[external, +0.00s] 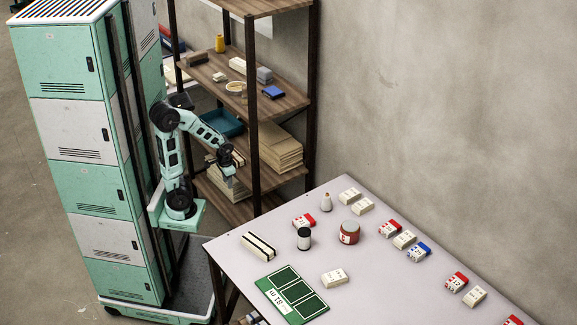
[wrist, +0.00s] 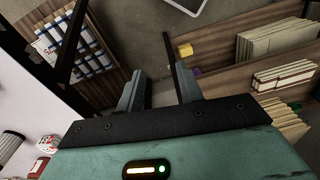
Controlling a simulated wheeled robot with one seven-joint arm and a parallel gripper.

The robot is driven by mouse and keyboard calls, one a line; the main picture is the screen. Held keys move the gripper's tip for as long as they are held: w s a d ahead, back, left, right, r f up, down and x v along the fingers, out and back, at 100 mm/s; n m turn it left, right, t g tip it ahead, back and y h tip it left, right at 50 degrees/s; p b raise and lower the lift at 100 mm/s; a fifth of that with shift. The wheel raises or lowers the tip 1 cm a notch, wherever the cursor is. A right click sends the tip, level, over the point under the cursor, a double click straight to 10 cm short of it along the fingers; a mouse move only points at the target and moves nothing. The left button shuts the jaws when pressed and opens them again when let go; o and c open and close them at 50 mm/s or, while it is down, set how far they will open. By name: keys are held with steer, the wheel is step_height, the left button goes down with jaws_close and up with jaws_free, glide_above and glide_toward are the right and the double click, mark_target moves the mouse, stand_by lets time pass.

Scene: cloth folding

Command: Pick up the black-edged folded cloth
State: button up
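A cream folded cloth with black edges (external: 259,246) lies flat near the left end of the table. My gripper (external: 229,168) is in front of the shelf rack, up and to the left of the table, well apart from that cloth. In the wrist view my gripper (wrist: 158,82) has its two fingers spread, with nothing between them. A pale folded stack with a dark stripe (wrist: 285,77) lies on a shelf at the right of the wrist view; a similar striped piece (external: 238,156) shows beside my gripper.
The table (external: 225,251) also holds a green board (external: 291,295), a dark-capped bottle (external: 304,238), a red jar (external: 349,232) and several small boxes. The rack (external: 253,120) has upright posts and stacked boards (external: 281,150) close to my arm. Floor shows below my gripper.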

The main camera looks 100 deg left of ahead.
steer(key=shift+o, duration=0.3)
steer(key=o, duration=0.9)
steer(key=shift+r, duration=0.1)
